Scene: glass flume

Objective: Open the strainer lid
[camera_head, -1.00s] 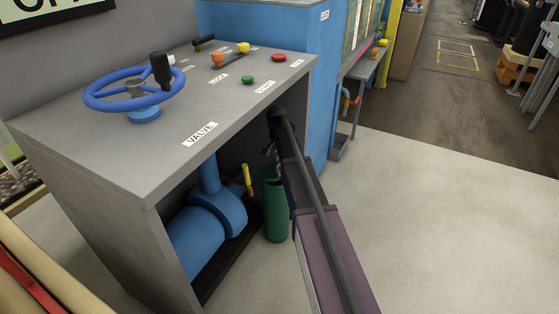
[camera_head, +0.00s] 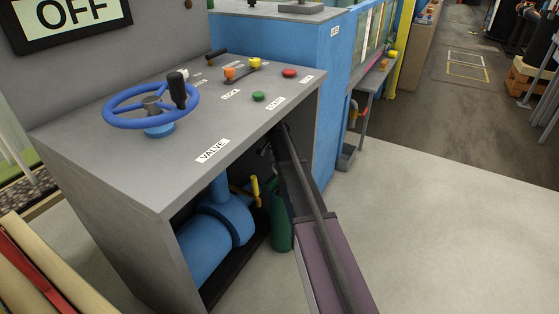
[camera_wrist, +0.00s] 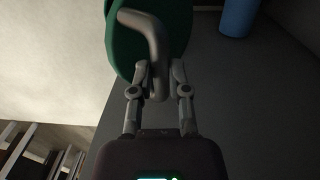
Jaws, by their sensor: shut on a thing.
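The green strainer (camera_head: 281,227) stands low at the open right side of the grey console, partly hidden by my arm. In the wrist view its green lid (camera_wrist: 120,48) fills the top, with a grey bent handle (camera_wrist: 152,35) across it. My gripper (camera_wrist: 160,78) is shut on the lower end of this handle, one finger on each side. Whether the lid is raised or seated cannot be told. In the head view my gripper is hidden inside the console's shadowed opening.
The grey console (camera_head: 140,185) carries a blue handwheel (camera_head: 150,105) and several buttons. Blue pipework (camera_head: 212,240) and a yellow lever (camera_head: 255,191) sit beneath it, near my arm. A blue cabinet (camera_head: 326,95) stands behind. The pale floor (camera_head: 440,230) at right is clear.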

